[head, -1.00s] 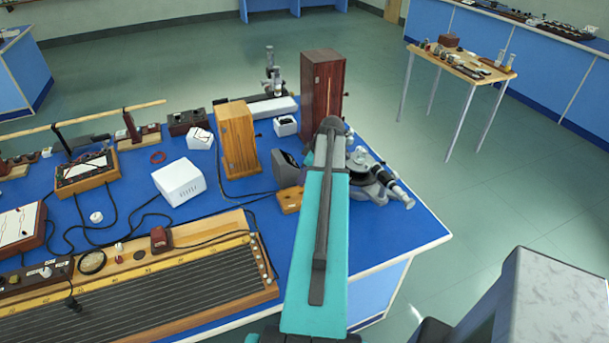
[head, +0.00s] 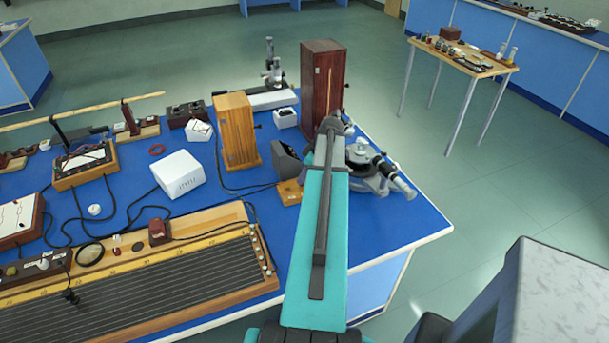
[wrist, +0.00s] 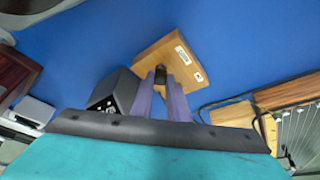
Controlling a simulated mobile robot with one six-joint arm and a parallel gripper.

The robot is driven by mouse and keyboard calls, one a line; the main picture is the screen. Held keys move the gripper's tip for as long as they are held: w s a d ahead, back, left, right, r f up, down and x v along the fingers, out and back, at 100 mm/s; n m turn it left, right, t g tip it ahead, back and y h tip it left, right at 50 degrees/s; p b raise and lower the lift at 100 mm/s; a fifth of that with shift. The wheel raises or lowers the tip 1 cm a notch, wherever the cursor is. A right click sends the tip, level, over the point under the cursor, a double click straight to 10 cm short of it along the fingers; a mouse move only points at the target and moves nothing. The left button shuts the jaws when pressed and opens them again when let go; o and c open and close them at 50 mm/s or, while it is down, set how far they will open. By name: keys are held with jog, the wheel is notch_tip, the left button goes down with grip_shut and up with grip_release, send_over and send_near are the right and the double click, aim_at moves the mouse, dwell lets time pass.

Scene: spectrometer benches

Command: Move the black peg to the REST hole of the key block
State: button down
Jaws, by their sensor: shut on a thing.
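The key block (wrist: 174,48) is a small wooden block with two white labels, too small to read, in the wrist view. It also shows in the head view as a small wooden piece (head: 289,192), partly behind my arm. The black peg (wrist: 161,70) is a short dark cylinder at the block's near edge in the wrist view. My gripper (wrist: 161,78), with two purple fingers, is shut on the peg, one finger on each side. I cannot tell whether the peg sits in a hole or above the block. In the head view my arm hides the peg and fingers.
A dark grey box (head: 285,160) stands close beside the block. A spectrometer (head: 375,170) is right of my arm. Wooden boxes (head: 237,130) and a white box (head: 179,174) stand behind and left. A long wire board (head: 160,275) fills the front left. Black cables run nearby.

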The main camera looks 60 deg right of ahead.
jog(key=shift+f, duration=0.45)
jog(key=c, duration=1.6)
grip_release()
jog(key=shift+r+b, duration=0.15)
jog(key=shift+b, duration=0.15)
jog(key=shift+b+v, duration=1.85)
jog(key=shift+v, duration=4.95)
jog(key=shift+s, duration=0.1)
